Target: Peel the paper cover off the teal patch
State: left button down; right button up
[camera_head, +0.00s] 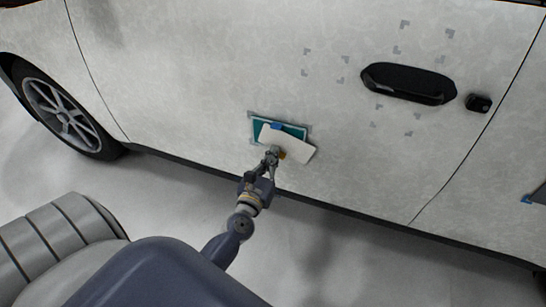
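The teal patch (261,128) sits on the lower part of the pale car door, inside grey corner marks. The white paper cover (296,147) lies tilted and shifted down and to the right, leaving the patch's left side and top strip bare. The cover hides the rest of the patch. My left gripper (272,151) is at the cover's lower left edge and appears shut on it, with a small yellow-orange spot (282,156) beside the fingers. My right gripper is not in view.
The car door (190,75) fills most of the view, with a black handle (408,84) and a lock (478,103) at the upper right. More grey corner marks (346,60) surround the handle's left. A wheel (62,110) is at the left. The floor below is clear.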

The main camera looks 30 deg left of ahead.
pick_arm(q)
jog(key=shift+s+d, duration=0.1)
jog(key=shift+s, duration=0.45)
jog(key=b+v, duration=0.2)
jog(key=v, duration=0.4)
jog(key=shift+s, duration=0.4)
dwell(0.7)
jog(key=c, duration=1.9)
grip_release()
jog(key=shift+s, duration=0.1)
jog(key=v, duration=1.2)
